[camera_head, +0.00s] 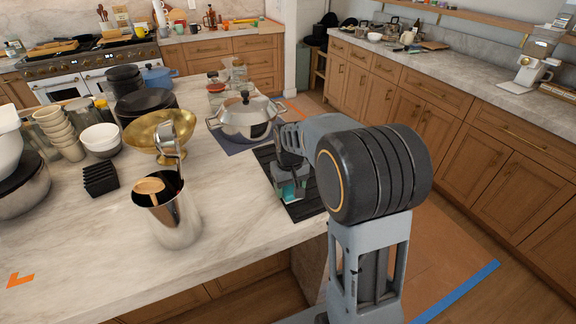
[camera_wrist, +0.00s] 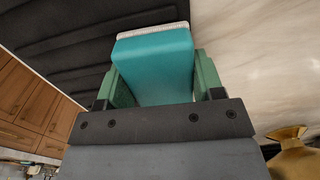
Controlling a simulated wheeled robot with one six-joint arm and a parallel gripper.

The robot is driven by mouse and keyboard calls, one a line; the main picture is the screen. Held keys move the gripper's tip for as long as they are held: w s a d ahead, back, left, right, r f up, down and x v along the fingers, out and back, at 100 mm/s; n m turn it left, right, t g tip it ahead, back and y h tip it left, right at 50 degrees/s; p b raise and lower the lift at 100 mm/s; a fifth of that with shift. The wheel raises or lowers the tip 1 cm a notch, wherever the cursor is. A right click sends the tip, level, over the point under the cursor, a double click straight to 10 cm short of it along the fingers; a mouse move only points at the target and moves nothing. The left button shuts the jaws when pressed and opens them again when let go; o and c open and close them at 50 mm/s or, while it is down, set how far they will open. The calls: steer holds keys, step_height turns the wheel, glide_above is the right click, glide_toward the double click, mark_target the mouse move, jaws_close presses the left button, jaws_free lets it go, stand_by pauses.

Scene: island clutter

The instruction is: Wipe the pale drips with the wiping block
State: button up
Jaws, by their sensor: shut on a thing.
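My gripper (camera_wrist: 155,85) is shut on the teal wiping block (camera_wrist: 153,62), which has a pale pad along its far edge. In the head view the block (camera_head: 290,191) shows as a small teal patch below my gripper (camera_head: 291,180), at the dark ribbed mat on the island's right edge. I cannot tell whether the block touches the mat. The mat (camera_head: 306,208) also fills the upper left of the wrist view (camera_wrist: 60,45). No pale drips can be made out in either view; my arm and the block hide part of the mat.
A lidded steel pot (camera_head: 245,119) stands just behind the mat. A gold bowl (camera_head: 158,137), a steel utensil canister (camera_head: 172,215) and a black rack (camera_head: 99,179) stand to the left. The front of the marble island (camera_head: 90,260) is mostly clear.

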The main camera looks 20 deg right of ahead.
step_height(320, 180, up, 3)
steer(key=shift+w+d+f+p, duration=0.1)
steer(key=shift+p, duration=0.2)
steer(key=shift+r+p, duration=2.1)
steer(key=shift+r, duration=0.55)
